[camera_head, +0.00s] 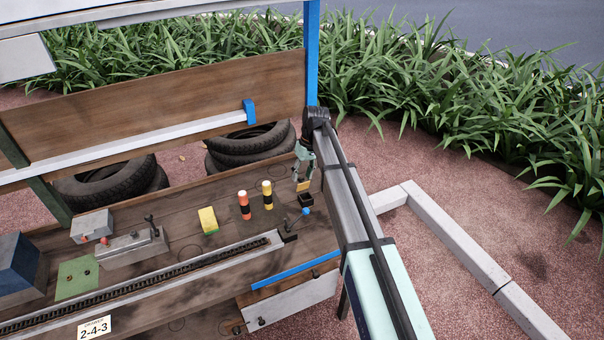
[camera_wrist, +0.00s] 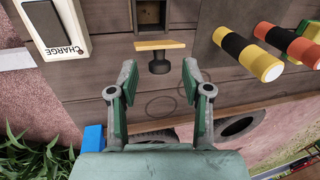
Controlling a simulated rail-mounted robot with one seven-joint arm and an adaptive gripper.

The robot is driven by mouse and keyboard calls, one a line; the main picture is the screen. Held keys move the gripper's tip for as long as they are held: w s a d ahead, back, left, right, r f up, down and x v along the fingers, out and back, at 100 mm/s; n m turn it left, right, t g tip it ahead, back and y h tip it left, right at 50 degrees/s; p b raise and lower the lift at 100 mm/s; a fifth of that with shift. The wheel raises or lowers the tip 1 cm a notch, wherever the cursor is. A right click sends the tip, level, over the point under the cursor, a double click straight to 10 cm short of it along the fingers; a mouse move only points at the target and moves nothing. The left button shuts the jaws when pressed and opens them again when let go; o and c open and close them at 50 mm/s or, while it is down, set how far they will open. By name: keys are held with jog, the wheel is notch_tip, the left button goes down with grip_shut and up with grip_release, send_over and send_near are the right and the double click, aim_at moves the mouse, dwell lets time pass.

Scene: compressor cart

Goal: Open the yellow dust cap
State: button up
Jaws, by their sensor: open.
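The yellow dust cap (camera_wrist: 160,45) shows in the wrist view as a thin yellow plate with a dark round knob (camera_wrist: 160,66) on its near side. It lies along the near edge of a dark box-shaped socket (camera_wrist: 150,14), whose recess shows. In the head view the cap (camera_head: 303,186) is a small yellow piece behind the black socket (camera_head: 305,199), just below my gripper. My gripper (camera_wrist: 159,70) is open and empty. Its fingertips sit on either side of the knob in the wrist picture, apart from it. The exact height gap is hard to tell.
A yellow-and-black post (camera_head: 267,195) and a red-and-black post (camera_head: 244,205) stand left of the socket. A yellow-green block (camera_head: 208,220) is farther left. A white CHARGE panel (camera_wrist: 55,28) is at the wrist view's upper left. The wooden back board (camera_head: 170,105) stands behind.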

jog(key=shift+f, duration=0.4)
grip_shut()
jog(key=shift+a, duration=0.1)
